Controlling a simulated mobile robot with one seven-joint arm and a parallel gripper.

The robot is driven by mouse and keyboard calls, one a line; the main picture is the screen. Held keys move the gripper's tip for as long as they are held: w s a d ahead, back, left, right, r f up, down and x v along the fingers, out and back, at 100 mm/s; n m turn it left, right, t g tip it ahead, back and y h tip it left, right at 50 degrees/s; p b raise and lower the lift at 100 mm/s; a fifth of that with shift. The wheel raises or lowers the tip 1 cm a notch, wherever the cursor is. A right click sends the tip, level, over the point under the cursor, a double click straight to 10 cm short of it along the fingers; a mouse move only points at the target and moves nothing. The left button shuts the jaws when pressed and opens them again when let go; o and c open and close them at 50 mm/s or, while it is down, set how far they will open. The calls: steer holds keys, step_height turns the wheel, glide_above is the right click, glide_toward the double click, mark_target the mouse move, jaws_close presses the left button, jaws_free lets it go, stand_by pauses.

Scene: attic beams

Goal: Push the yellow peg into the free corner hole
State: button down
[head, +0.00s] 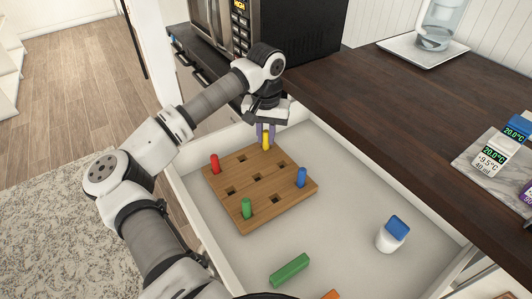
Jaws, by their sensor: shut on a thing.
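The square wooden peg board (262,191) lies in the open drawer. A red peg (215,164) stands at its left corner, a green peg (246,208) at its near corner and a blue peg (301,177) at its right corner. My gripper (266,134) is shut on the yellow peg (266,142), which is upright at the board's far corner. The corner hole there is hidden by the peg, and I cannot tell whether the tip is in it or just above. Several other square holes in the board show empty.
A green block (290,270) and an orange piece (330,295) lie in the drawer (340,190) in front of the board. A white bottle with a blue cap (391,236) stands at right. The dark counter (400,130) and microwave (260,28) are behind.

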steer(key=shift+f, duration=0.3)
steer(key=c, duration=1.3)
jaws_free()
steer(key=shift+r, duration=0.15)
step_height(320, 180, up, 14)
steer(key=shift+f+b, duration=0.15)
steer(key=shift+b, duration=0.45)
